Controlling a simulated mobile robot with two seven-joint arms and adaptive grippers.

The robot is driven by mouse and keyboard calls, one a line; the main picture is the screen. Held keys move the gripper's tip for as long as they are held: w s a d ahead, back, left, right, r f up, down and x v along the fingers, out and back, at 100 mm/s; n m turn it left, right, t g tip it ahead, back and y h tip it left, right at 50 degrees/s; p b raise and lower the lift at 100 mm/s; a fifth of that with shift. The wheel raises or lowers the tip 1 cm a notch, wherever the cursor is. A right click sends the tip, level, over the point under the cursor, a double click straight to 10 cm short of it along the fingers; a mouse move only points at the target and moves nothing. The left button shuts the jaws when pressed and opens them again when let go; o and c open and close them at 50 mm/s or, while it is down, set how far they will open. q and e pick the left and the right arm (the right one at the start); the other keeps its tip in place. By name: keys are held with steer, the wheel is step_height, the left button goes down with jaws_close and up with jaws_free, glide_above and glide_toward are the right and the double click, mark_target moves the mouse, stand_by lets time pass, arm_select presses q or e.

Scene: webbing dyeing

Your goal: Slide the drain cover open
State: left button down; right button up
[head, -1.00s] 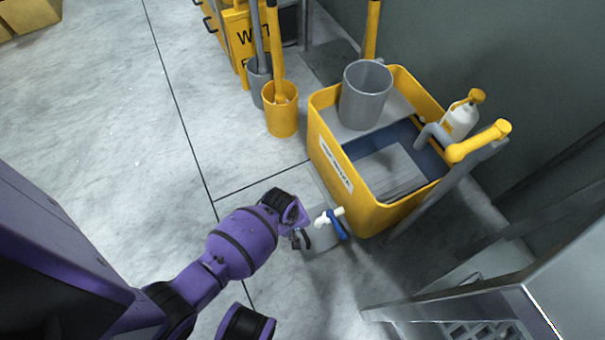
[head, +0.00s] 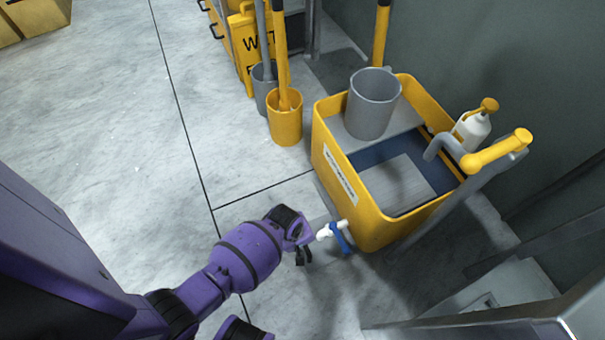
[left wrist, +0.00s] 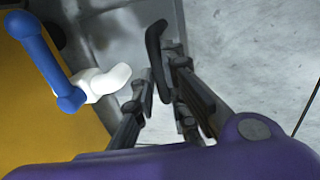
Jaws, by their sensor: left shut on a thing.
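The drain cover seems to be the grey panel on the floor beside the yellow tub. A strip of it (head: 321,196) shows in the head view, and it also shows in the left wrist view (left wrist: 112,28). A black curved handle (left wrist: 155,50) stands up from it. My left gripper (head: 303,256) is low by the floor, left of the tub's tap (head: 333,234). In the left wrist view its fingers (left wrist: 160,95) are shut on the black handle. Most of the cover is hidden by the tub and gripper. My right gripper is not in view.
The yellow tub (head: 335,165), with a grey bucket (head: 374,105) on it, stands right of my left gripper. The white tap with its blue lever (left wrist: 45,60) is close to the fingers. Mop buckets (head: 285,127) stand behind. Floor to the left is clear.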

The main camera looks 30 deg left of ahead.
arm_select(q)
steer(key=shift+w, duration=0.1)
steer(key=w+a, duration=0.9)
steer(key=a, duration=0.3)
steer(key=shift+w+a, duration=0.25)
steer(key=shift+w, duration=0.15)
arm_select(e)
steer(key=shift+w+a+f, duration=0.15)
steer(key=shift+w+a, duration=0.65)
arm_select(q)
steer(key=c, duration=1.8)
jaws_free()
step_height(320, 180, up, 12)
steer(key=s+a, duration=0.1)
steer(key=s, duration=0.1)
steer(key=shift+a, duration=0.2)
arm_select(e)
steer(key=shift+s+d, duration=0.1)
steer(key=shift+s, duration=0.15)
